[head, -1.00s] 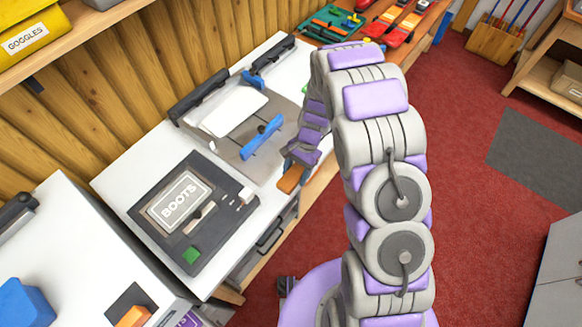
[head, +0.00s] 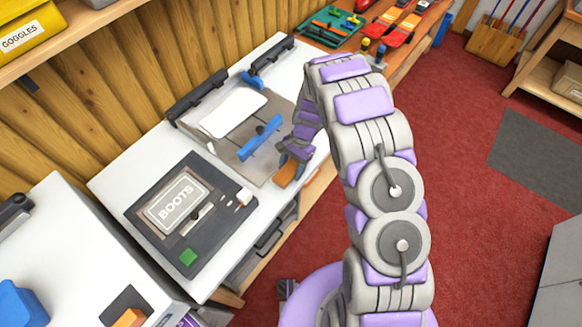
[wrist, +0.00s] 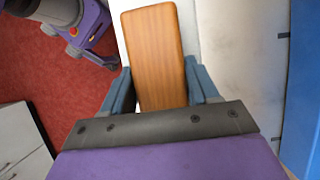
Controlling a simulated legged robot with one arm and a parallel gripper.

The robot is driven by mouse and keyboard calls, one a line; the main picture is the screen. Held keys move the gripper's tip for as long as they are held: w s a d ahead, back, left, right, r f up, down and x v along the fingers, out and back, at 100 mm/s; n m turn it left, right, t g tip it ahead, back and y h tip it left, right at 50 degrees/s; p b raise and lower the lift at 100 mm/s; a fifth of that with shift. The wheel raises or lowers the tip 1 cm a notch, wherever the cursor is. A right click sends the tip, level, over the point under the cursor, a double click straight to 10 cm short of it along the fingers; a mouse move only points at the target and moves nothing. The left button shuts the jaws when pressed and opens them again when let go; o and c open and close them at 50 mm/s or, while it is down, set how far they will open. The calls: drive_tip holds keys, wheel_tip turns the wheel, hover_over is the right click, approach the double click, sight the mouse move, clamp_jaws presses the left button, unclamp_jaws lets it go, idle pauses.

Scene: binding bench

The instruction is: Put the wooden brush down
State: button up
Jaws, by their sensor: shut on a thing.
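The wooden brush (wrist: 154,58) fills the middle of the wrist view, a plain orange-brown block with rounded corners. My gripper (wrist: 160,85) is shut on it, with one blue-grey finger against each long side. In the head view the brush (head: 287,173) shows as a small brown piece below my gripper (head: 294,153), near the front edge of the white bench (head: 268,200). I cannot tell whether the brush touches the bench top. Its underside and any bristles are hidden.
A grey tray area with a white sheet (head: 233,112) and a blue bar (head: 260,138) lies just left of my gripper. A dark panel marked BOOTS (head: 178,202) is nearer. A narrow white strip of bench lies between the panel and its front edge.

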drive_tip(key=o, duration=1.3)
drive_tip(key=shift+a, duration=0.1)
drive_tip(key=p+v, duration=0.2)
drive_tip(key=v, duration=1)
drive_tip(key=shift+s+r, duration=0.1)
drive_tip(key=s+d+r+n+h, duration=0.1)
drive_tip(key=s+d+r, duration=0.1)
drive_tip(key=s+r, duration=0.35)
drive_tip(key=s+d+r+n+t, duration=0.1)
drive_tip(key=s+d+r, duration=0.25)
drive_tip(key=r, duration=0.25)
drive_tip(key=s+d+r+n+h, duration=0.1)
drive_tip(key=s+r, duration=0.4)
drive_tip(key=r, duration=0.1)
drive_tip(key=s+d+r+n, duration=0.1)
drive_tip(key=s, duration=0.6)
drive_tip(key=s+d+r+n, duration=0.1)
drive_tip(key=s+r+n, duration=0.1)
drive_tip(key=s, duration=0.6)
drive_tip(key=s+d+r+n+t+h, duration=0.1)
drive_tip(key=s+d+r, duration=0.1)
drive_tip(key=s, duration=0.6)
drive_tip(key=shift+n, duration=0.3)
drive_tip(key=shift+w, duration=0.1)
